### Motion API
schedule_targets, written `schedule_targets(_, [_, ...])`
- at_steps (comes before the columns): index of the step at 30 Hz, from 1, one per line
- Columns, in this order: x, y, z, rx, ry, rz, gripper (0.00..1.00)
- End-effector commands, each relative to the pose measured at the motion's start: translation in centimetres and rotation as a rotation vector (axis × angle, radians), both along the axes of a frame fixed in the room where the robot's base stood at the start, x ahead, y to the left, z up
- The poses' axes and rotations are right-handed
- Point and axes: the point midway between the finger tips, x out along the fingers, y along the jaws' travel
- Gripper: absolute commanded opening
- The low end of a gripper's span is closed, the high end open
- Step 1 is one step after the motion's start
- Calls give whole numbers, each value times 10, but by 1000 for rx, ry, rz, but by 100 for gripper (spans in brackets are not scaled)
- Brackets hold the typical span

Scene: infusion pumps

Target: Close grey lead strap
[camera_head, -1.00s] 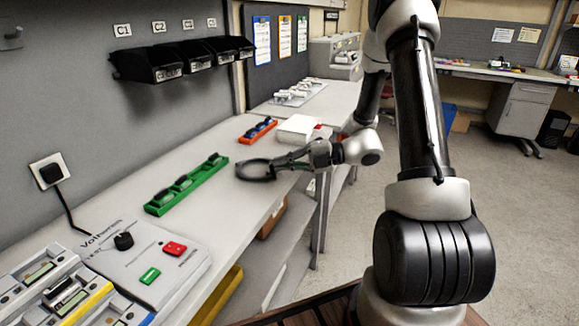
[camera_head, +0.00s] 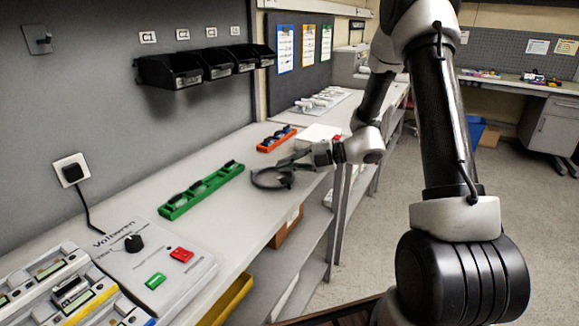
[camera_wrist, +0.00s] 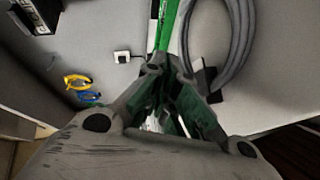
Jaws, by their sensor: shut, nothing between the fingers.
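The grey lead (camera_head: 271,180) lies as a loose coil on the bench near its front edge; its thick loop (camera_wrist: 238,48) fills the upper right of the wrist view. A dark block (camera_wrist: 203,80) touches the loop's lower left side, and I cannot tell whether it is the strap. My gripper (camera_head: 292,163) is low over the bench at the coil's right side. In the wrist view its fingers (camera_wrist: 173,72) come together beside the loop, shut and empty. I cannot tell whether they touch the lead.
A green rack (camera_head: 203,190) with dark items stands left of the coil, and an orange rack (camera_head: 277,139) behind it. A white box (camera_head: 318,134) is close behind my gripper. A Volteren tester (camera_head: 150,262) sits at the front left. Black bins (camera_head: 175,70) hang on the wall.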

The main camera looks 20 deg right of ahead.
Motion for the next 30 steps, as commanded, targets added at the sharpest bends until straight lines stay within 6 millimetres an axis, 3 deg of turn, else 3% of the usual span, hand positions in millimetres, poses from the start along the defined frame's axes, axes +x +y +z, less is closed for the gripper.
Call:
schedule_targets(12, [13,6,-8,-1,1,1,0])
schedule_targets(30, [17,8,-12,1,1,1,0])
